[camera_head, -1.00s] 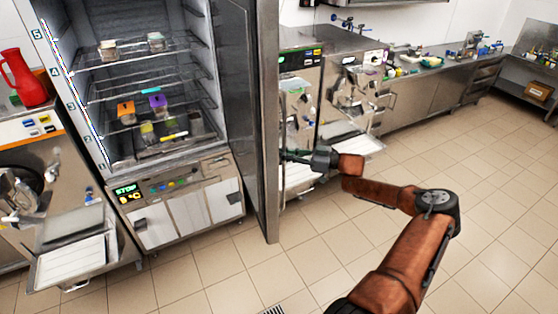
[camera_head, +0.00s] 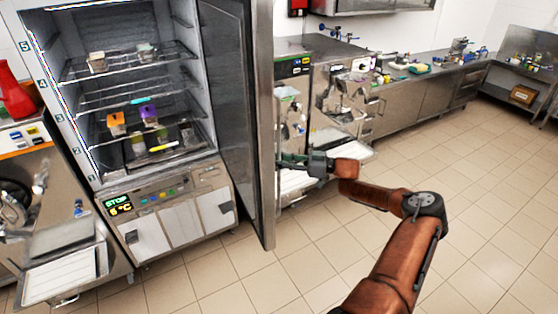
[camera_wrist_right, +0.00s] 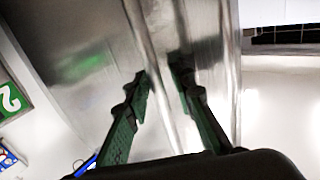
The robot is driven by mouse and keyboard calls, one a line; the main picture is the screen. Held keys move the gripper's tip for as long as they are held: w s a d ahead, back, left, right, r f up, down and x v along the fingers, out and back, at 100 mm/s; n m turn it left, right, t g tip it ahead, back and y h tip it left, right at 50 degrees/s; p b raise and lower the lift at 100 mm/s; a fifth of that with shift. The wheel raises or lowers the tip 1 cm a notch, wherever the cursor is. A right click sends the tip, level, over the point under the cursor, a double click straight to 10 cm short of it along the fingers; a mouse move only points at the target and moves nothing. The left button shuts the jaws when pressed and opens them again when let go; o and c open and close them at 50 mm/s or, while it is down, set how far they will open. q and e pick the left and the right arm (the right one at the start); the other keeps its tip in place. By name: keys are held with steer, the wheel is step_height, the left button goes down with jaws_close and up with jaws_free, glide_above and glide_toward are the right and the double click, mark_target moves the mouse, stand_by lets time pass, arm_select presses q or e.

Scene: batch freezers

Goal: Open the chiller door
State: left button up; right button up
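The chiller door (camera_head: 230,120) stands swung open to the right of the chiller (camera_head: 170,195), and the lit shelves inside are visible. My right gripper (camera_head: 284,160) is at the outer face of the door, close to its free edge. In the right wrist view, the two green fingers of my right gripper (camera_wrist_right: 160,78) are spread apart. A vertical metal bar, seemingly the door handle (camera_wrist_right: 158,60), runs between them in the picture. I cannot tell whether either finger touches it. My left gripper is out of view.
Small containers (camera_head: 117,124) sit on the chiller shelves. A red jug (camera_head: 15,92) stands on the machine at the left. Steel machines (camera_head: 340,100) and a long counter (camera_head: 420,100) line the wall beyond the door. The tiled floor (camera_head: 330,250) in front is clear.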

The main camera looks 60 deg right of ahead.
steer(key=shift+o, duration=0.3)
steer(key=shift+w+r, duration=0.1)
steer(key=shift+w, duration=0.15)
steer(key=v, duration=1.2)
